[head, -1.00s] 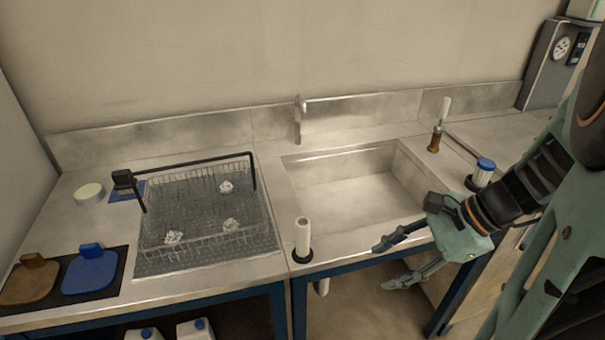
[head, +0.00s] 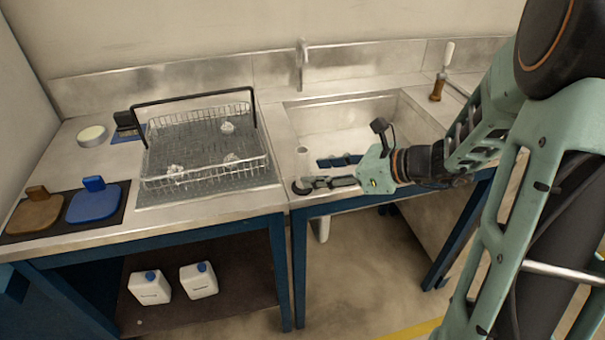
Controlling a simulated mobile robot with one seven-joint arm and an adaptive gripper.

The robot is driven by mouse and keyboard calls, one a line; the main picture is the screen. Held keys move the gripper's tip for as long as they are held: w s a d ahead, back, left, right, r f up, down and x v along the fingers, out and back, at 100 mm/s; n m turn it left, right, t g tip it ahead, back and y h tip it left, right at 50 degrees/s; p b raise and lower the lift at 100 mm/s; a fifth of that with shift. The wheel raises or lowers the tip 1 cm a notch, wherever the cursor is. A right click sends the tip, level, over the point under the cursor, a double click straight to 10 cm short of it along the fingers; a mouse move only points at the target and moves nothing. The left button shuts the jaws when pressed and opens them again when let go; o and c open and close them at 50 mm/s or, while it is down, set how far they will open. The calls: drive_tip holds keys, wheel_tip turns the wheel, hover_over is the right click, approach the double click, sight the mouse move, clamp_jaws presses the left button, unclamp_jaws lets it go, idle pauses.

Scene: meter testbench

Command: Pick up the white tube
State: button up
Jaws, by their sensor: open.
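My gripper (head: 314,173) is open and reaches in from the right at the tube. Its far finger ends close to the tube's right side. Its near finger lies low in front, by the black base, and partly hides the tube's lower part. I cannot tell whether either finger touches the tube.
The sink (head: 340,112) lies behind my gripper, with a tap (head: 302,62) at the back. A wire basket (head: 205,172) with a raised black handle stands to the left. A brown-and-white handled tool (head: 438,88) stands right of the sink. Blue-capped containers (head: 199,280) sit below.

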sight(308, 173)
drive_tip(key=x, duration=0.5)
drive_tip(key=shift+s+a+b, duration=0.15)
drive_tip(key=shift+a+b, duration=0.05)
drive_tip(key=shift+b, duration=0.1)
clamp_jaws()
